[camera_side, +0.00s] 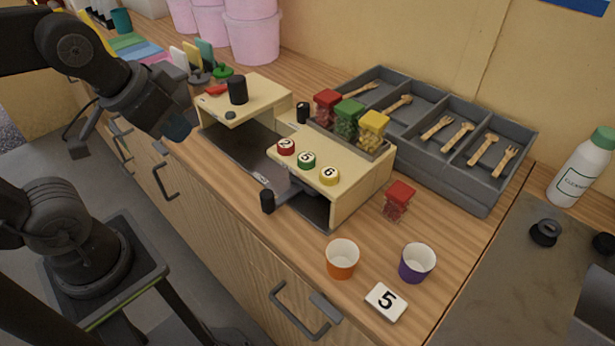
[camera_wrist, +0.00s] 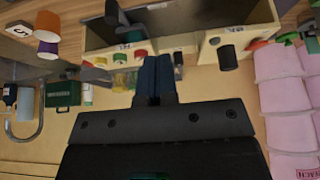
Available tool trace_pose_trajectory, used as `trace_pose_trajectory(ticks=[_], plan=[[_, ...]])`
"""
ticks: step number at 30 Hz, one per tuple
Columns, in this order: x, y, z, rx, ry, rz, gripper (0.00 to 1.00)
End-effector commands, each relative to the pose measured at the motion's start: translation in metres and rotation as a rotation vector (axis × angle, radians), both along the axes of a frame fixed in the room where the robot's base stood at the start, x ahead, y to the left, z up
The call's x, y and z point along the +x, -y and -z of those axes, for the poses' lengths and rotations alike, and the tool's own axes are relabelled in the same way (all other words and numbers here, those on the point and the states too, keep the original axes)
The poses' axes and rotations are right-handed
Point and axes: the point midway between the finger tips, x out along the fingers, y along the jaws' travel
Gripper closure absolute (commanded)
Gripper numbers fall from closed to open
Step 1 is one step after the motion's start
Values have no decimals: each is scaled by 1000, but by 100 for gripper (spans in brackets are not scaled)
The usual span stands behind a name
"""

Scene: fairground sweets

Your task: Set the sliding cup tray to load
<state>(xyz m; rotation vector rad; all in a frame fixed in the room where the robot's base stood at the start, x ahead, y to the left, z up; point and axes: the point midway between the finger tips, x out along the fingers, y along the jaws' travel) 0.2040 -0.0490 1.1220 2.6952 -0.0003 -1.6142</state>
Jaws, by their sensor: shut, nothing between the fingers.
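The wooden sweet machine stands on the counter, with a left block (camera_side: 265,95) and a right block (camera_side: 350,175) over a dark metal track (camera_side: 235,150). The sliding cup tray (camera_side: 297,192) looks like the dark piece under the right block, at the track's right end. A black upright knob (camera_side: 267,201) stands at its front. Small labels mark the track, too small to read. My gripper (camera_side: 178,128) is shut and empty, in the air left of the left block and away from the knob. Its blue fingers show in the wrist view (camera_wrist: 156,80).
Numbered buttons (camera_side: 306,160) top the right block, with sweet jars (camera_side: 348,118) behind. A loose red-lidded jar (camera_side: 398,200), orange cup (camera_side: 342,262), purple cup (camera_side: 416,264) and number 5 card (camera_side: 386,302) stand to the right. Pink tubs (camera_side: 250,40) are behind.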

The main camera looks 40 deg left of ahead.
Motion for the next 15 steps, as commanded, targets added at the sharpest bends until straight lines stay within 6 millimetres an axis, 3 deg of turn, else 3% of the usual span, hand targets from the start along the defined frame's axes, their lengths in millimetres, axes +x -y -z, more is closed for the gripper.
trace_pose_trajectory(ticks=[11, 15], plan=[[0, 0, 0, 0, 0, 0, 100], [1, 1, -1, 14, -6, 31, 88]])
